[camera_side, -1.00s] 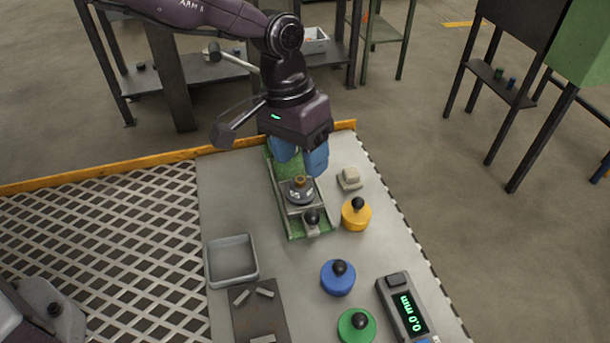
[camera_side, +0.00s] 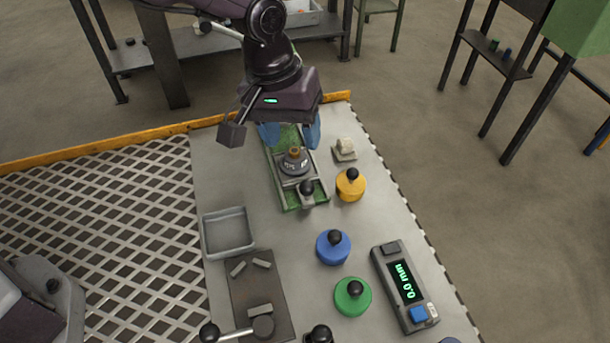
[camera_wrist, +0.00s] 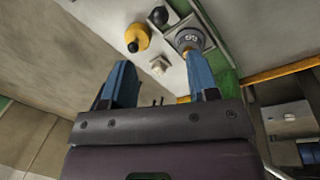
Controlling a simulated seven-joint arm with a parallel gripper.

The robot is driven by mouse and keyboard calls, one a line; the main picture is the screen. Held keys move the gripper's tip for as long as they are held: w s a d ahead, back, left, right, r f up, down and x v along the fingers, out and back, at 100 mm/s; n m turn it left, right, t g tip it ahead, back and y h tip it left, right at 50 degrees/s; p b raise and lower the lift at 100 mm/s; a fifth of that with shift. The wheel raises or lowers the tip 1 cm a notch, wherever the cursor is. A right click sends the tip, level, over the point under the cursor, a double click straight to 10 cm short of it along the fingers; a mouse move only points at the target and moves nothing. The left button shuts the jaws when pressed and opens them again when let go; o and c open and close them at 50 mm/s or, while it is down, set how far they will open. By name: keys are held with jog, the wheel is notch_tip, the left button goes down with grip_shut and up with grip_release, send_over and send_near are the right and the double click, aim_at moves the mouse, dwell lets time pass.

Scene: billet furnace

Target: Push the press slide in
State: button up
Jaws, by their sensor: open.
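The press slide (camera_side: 287,182) is a grey carriage on a green rail bed (camera_side: 291,203) at the back of the table. A grey disc weight (camera_side: 294,163) with a brown top sits on it, and a black ball knob (camera_side: 307,187) stands at its front end. My gripper (camera_side: 291,143) is open, with its blue fingers apart over the rear of the rail bed, behind the weight. The weight (camera_wrist: 189,38) appears by the right fingertip. Whether a finger touches the slide, I cannot tell.
A yellow weight (camera_side: 350,186) and a small pale block (camera_side: 345,149) stand close right of the rail. Blue (camera_side: 333,248) and green (camera_side: 352,297) weights, a 0.0 mm readout (camera_side: 404,285), an empty tray (camera_side: 228,232) and a dark plate (camera_side: 257,295) lie nearer the front.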

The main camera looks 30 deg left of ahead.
aim_at(305, 182)
jog(key=f, duration=0.3)
jog(key=d+f, duration=0.1)
jog(key=f, duration=0.3)
jog(key=d+f, duration=0.1)
jog(key=f, duration=0.3)
jog(key=shift+w+d, duration=0.1)
jog(key=shift+w, duration=0.1)
